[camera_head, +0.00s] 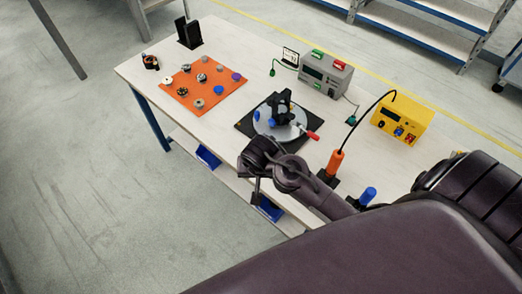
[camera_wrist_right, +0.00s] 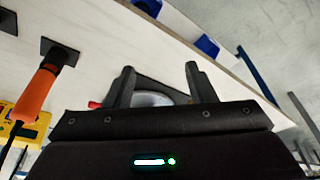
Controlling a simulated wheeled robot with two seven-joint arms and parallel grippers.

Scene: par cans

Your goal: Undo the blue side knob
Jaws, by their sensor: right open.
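A dark fixture (camera_head: 281,105) stands on a round grey plate (camera_head: 290,131) over a black base on the table. The blue side knob (camera_head: 257,115) appears to be the small blue spot at its left; a second blue spot shows just right of it. My right gripper (camera_head: 256,178) is in front of the plate, near the table's front edge, apart from the fixture. In the wrist view the right gripper (camera_wrist_right: 160,85) is open with nothing between its fingers. Part of the grey plate (camera_wrist_right: 152,99) shows behind them; the knob is hidden there. My left gripper is out of view.
A red handle (camera_head: 313,135) sticks out right of the plate. An orange-handled tool (camera_head: 334,163) stands nearby with a black cable. A grey unit (camera_head: 324,75) and yellow unit (camera_head: 402,119) stand behind. An orange mat (camera_head: 209,107) with several small parts lies left.

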